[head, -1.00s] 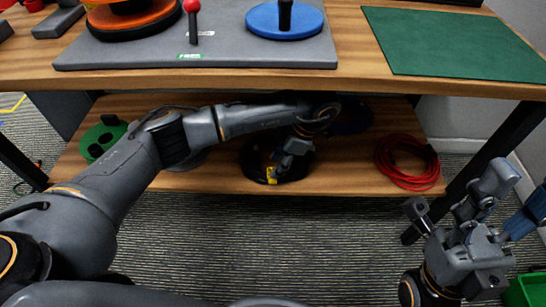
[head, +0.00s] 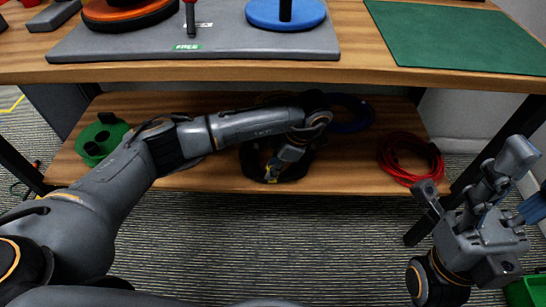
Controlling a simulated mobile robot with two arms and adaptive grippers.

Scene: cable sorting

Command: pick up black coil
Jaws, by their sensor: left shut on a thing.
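The black coil (head: 248,162) lies on the lower wooden shelf, near its front edge, with a small yellow tag showing. My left gripper (head: 274,171) reaches down onto it from above and is shut on it at the front, by the tag. My arm hides part of the coil's back. The coil still appears to be at shelf height. My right gripper (head: 470,185) is at the right, in front of the shelf, with its fingers apart and nothing between them.
A red coil (head: 411,157) lies on the lower shelf to the right, a blue coil (head: 352,114) behind, and a green reel (head: 101,139) at the left. The tabletop (head: 370,72) overhangs the shelf. A green bin (head: 526,292) stands at the lower right.

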